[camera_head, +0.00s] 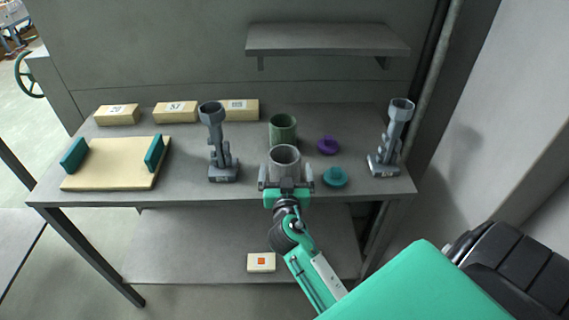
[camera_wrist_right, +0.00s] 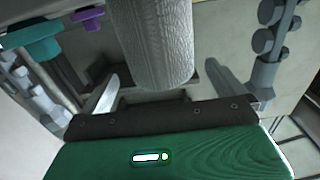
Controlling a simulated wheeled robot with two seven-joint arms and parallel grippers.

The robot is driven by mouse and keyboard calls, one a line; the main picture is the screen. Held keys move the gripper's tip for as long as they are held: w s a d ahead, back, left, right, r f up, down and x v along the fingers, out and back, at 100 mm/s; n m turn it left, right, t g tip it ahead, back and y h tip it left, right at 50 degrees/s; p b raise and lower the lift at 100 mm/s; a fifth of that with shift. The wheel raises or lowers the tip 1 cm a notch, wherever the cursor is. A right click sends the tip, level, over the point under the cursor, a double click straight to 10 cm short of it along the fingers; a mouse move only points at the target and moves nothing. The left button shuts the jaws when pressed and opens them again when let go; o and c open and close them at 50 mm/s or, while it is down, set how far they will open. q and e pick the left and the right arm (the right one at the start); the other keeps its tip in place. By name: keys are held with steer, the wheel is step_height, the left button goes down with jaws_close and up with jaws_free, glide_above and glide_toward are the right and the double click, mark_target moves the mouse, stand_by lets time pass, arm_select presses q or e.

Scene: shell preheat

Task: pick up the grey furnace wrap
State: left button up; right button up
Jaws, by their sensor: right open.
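The grey furnace wrap (camera_head: 285,160) is a hollow grey cylinder standing upright near the front edge of the table. My right gripper (camera_head: 286,184) is in front of it, open, with one finger at each side of its lower part. In the right wrist view the wrap (camera_wrist_right: 156,40) has a textured grey wall and lies just beyond the gripper (camera_wrist_right: 172,90), between the lines of the two fingers. I cannot tell whether a finger touches it. My left gripper is not in view.
A green cylinder (camera_head: 283,128) stands behind the wrap. A teal knobbed piece (camera_head: 335,177) and a purple one (camera_head: 328,145) lie to its right. Grey stands (camera_head: 220,150) (camera_head: 391,140) rise left and right. A cream board (camera_head: 112,178) and several labelled blocks (camera_head: 176,112) are at left.

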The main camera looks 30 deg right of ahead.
mark_target(284, 148)
steer(key=shift+w+d+r+p, duration=0.25)
steer(key=shift+w+p, duration=0.15)
steer(key=shift+p, duration=0.05)
steer(key=p+x, duration=0.2)
steer(key=x, duration=0.2)
steer(key=shift+w, duration=0.25)
steer(key=c, duration=1)
